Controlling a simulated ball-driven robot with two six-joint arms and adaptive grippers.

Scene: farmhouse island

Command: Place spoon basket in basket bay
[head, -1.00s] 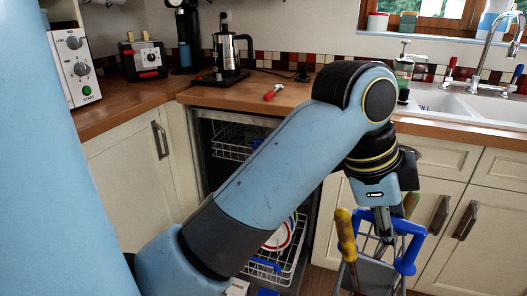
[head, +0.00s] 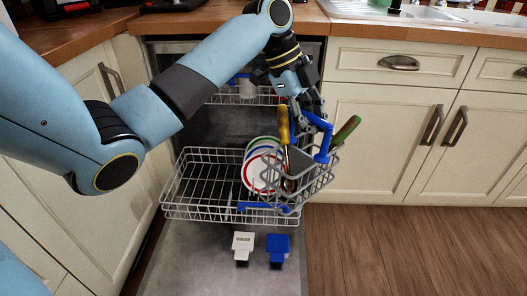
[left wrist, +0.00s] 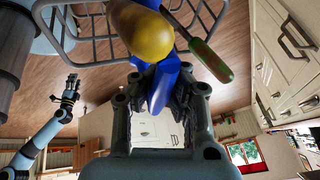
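The spoon basket (head: 318,180) is a grey wire basket with a blue handle, holding utensils with yellow and green handles. My left gripper (head: 308,112) is shut on the blue handle, which also shows between its fingers in the left wrist view (left wrist: 163,88). The basket hangs tilted over the right end of the lower dishwasher rack (head: 192,203), in front of the plates. Whether it touches the rack is unclear. The basket bay cannot be clearly made out; the basket covers that end of the rack. My right gripper (left wrist: 70,88) shows small in the left wrist view, away from the basket.
White plates (head: 251,178) with coloured rims stand in the lower rack, left of the basket. The rack's left part is empty. A white block (head: 243,242) and a blue block (head: 278,244) show below the rack's front. Cabinets (head: 385,130) stand close on the right.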

